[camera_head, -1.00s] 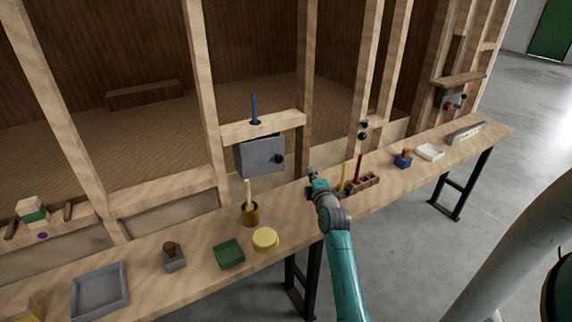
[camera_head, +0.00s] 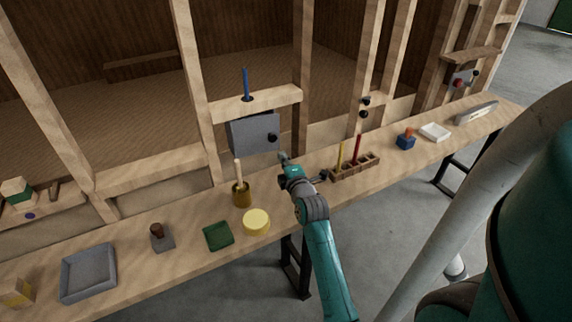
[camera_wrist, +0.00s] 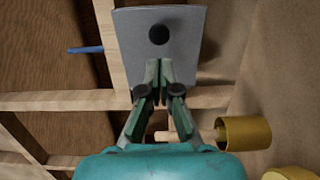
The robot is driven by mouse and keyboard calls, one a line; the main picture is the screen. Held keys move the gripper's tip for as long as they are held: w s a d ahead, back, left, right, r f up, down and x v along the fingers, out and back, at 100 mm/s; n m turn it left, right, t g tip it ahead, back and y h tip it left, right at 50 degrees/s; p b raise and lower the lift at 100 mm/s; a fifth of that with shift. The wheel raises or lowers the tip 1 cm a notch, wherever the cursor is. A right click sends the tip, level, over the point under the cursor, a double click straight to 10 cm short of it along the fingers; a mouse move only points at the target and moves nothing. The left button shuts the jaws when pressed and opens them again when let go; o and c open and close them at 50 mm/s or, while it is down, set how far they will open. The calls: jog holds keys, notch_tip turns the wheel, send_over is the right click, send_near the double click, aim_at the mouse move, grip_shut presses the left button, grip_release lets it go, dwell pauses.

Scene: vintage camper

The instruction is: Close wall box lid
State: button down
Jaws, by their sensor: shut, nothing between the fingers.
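The wall box (camera_head: 246,135) is a grey box fixed between the wooden studs, below a short shelf. Its grey lid carries a black knob (camera_head: 272,137) near the right edge. The lid (camera_wrist: 185,45) fills the top middle of the wrist view, with the knob (camera_wrist: 160,35) facing me. My gripper (camera_head: 283,157) is just below and right of the box, above the bench; in the wrist view its fingers (camera_wrist: 158,68) are together and empty, overlapping the lid's near edge. Contact cannot be told. How far the lid stands open is unclear.
A blue rod (camera_head: 246,84) stands in the shelf above the box. A brass pot (camera_head: 241,195) with a pale stick and a yellow round block (camera_head: 256,222) are on the bench (camera_head: 200,206) to the left. A wooden rack (camera_head: 355,168) with upright rods is to the right.

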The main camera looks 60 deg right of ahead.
aim_at(275, 139)
jog(key=x, duration=0.8)
jog(key=shift+w+d, duration=0.2)
jog(key=shift+w+d, duration=0.35)
jog(key=shift+d, duration=0.25)
jog(key=shift+w+d, duration=0.35)
jog(key=shift+d, duration=0.25)
